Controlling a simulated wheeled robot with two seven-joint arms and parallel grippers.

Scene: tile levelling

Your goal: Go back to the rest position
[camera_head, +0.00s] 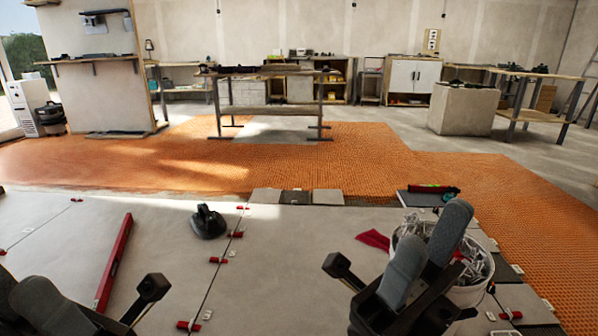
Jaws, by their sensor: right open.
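My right gripper (433,228) is at the lower right, its two grey fingers apart with nothing between them. It stands in front of a white bucket (484,290) and hides part of it. My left gripper (38,300) is at the bottom left, cut off by the frame edge. Only one grey finger shows clearly, so its opening cannot be made out.
Large grey tiles (280,275) cover the near floor, with red levelling clips (218,260) along the joints. A red level (115,262), a black suction cup (208,222) and a red cloth (373,240) lie on them. Orange matting (350,155) and a workbench (268,108) are beyond.

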